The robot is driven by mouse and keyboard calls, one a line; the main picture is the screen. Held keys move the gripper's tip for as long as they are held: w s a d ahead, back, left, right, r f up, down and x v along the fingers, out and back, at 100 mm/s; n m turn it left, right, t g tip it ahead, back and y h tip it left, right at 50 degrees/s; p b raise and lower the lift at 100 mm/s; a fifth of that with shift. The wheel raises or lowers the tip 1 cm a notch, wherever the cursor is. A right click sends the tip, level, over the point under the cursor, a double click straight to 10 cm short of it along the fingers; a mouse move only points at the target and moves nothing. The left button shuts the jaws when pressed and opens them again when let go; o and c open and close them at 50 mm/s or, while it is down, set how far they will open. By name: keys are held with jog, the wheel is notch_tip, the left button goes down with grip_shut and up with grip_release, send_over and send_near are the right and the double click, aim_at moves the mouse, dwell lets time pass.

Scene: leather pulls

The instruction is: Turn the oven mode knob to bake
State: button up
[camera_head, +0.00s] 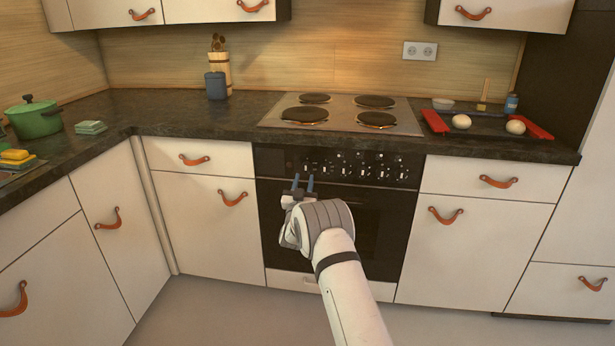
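The black oven (335,215) stands under the counter, with a dark control panel (320,166) along its top. Several small dark knobs with white markings sit in the panel's middle and right, such as one knob (381,172). The markings are too small to read, so I cannot tell which is the mode knob or where it points. My gripper (302,184) is in front of the panel's left part, its two bluish fingers pointing up and apart with a gap between them. It looks empty. It hides some of the panel's left side. I cannot tell how far it is from the panel.
Above the oven is a cooktop (342,114) with several burners. A black tray (478,124) with red handles holds two pale dough balls at right. A green pot (36,118) stands at left. Drawers with leather pulls flank the oven. The floor in front is clear.

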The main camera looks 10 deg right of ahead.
aim_at(306, 170)
jog(key=shift+x, duration=1.8)
jog(key=shift+c, duration=0.4)
grip_shut()
